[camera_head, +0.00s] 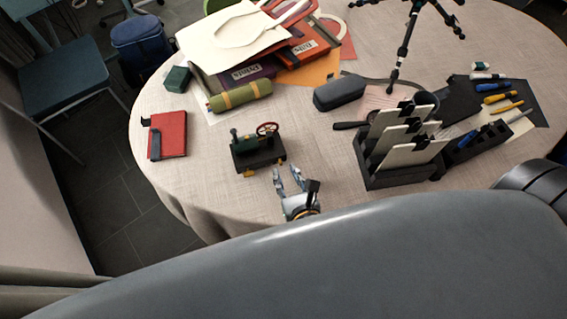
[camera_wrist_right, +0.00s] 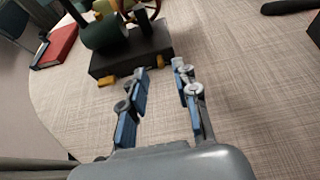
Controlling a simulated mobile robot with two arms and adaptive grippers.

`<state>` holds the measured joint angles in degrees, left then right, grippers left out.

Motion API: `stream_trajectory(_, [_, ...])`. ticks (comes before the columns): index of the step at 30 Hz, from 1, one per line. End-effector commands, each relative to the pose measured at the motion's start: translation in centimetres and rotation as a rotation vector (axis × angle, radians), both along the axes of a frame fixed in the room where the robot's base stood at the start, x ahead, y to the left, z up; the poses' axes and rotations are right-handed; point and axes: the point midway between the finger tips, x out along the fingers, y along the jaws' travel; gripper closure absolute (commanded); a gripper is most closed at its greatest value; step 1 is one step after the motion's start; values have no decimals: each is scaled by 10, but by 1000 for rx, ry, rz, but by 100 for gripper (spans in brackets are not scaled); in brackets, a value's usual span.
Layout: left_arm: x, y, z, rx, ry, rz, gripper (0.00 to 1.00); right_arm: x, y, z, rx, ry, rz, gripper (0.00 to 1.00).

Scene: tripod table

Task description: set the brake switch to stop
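A small model engine with a dark base (camera_head: 259,158), a green boiler and a red wheel (camera_head: 267,129) stands near the front edge of the table. In the right wrist view its dark base (camera_wrist_right: 112,62) is at the upper left, with small yellow parts (camera_wrist_right: 107,81) low on its near side. I cannot tell which part is the brake switch or how it is set. My right gripper (camera_head: 287,172) is open and empty, just in front of the engine and apart from it. Its two blue-padded fingers (camera_wrist_right: 160,88) point toward the base. My left gripper is not in view.
A red notebook (camera_head: 168,135) lies left of the engine. A dark rack with white cards (camera_head: 372,178) stands to the right. A green roll (camera_head: 240,95), folders and a dark case (camera_head: 339,92) lie behind. Bare tablecloth (camera_head: 320,150) lies between engine and rack.

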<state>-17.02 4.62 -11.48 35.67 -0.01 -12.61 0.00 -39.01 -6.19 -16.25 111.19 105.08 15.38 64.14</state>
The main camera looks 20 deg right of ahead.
Motion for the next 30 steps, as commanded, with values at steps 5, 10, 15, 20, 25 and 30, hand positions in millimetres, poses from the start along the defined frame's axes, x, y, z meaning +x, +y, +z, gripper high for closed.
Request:
stream_trajectory(5, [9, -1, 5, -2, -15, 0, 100, 20, 0, -8, 0, -1, 1, 70])
stream_trajectory(10, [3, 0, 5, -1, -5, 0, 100, 27, 0, -11, 1, 0, 0, 70])
stream_trajectory(15, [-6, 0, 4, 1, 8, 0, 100, 27, -1, -12, 1, 0, 0, 70])
stream_trajectory(20, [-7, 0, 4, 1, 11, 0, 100, 27, 0, -11, 0, 0, 0, 88])
stream_trajectory(25, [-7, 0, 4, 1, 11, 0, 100, 27, 0, -11, 0, 0, 0, 100])
stream_trajectory(30, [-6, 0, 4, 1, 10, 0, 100, 27, 0, -11, 0, 0, 0, 100])
